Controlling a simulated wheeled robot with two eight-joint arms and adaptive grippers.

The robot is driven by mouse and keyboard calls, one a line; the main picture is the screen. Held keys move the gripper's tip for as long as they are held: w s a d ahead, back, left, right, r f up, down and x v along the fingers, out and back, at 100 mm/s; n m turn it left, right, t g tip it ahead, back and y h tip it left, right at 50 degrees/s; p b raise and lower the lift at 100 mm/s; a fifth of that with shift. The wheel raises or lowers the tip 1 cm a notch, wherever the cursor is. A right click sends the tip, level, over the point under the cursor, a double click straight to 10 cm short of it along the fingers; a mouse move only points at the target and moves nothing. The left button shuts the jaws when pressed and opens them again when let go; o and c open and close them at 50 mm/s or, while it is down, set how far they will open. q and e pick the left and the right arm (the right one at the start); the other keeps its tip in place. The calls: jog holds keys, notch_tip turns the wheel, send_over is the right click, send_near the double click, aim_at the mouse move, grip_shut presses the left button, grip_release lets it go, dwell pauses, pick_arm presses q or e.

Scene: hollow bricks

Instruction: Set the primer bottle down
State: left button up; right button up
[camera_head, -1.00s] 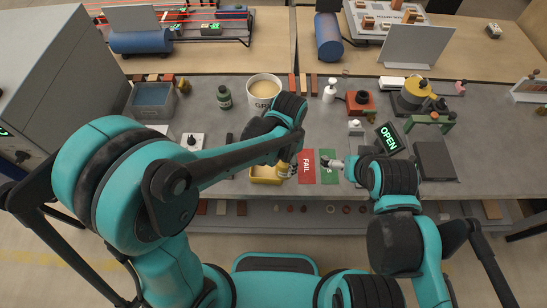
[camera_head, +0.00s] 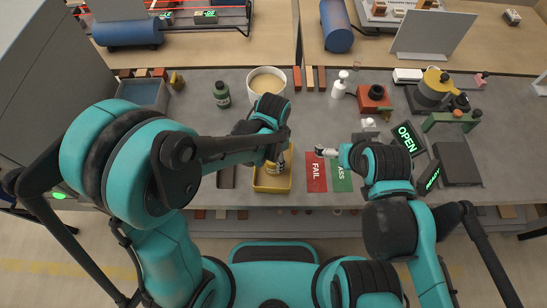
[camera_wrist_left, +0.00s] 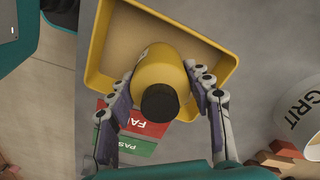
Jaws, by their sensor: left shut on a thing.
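The primer bottle is a yellow bottle with a black cap (camera_wrist_left: 158,80), shown in the left wrist view. My left gripper (camera_wrist_left: 165,98) is shut around its sides. A yellow tray (camera_wrist_left: 103,52) lies under and behind the bottle in that view. In the head view my left gripper (camera_head: 277,158) is above the tray (camera_head: 262,187), and the arm partly covers the bottle. I cannot tell whether the bottle's base touches the tray floor. My right gripper (camera_head: 324,151) is beside the FAIL card, too small to read its jaws.
The red FAIL card (camera_head: 316,174) and green PASS card (camera_head: 341,177) lie right of the tray. A GRIT bucket (camera_head: 266,78), a green bottle (camera_head: 221,94) and a white pump bottle (camera_head: 339,86) stand behind. A blue-grey bin (camera_head: 142,93) is at the left.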

pick_arm(q)
jog(key=shift+s+a+r, duration=0.1)
jog(key=shift+s, duration=0.05)
jog(key=o, duration=1.4)
jog(key=shift+f, duration=0.2)
jog(key=shift+c, duration=0.2)
jog(key=shift+r, duration=0.15)
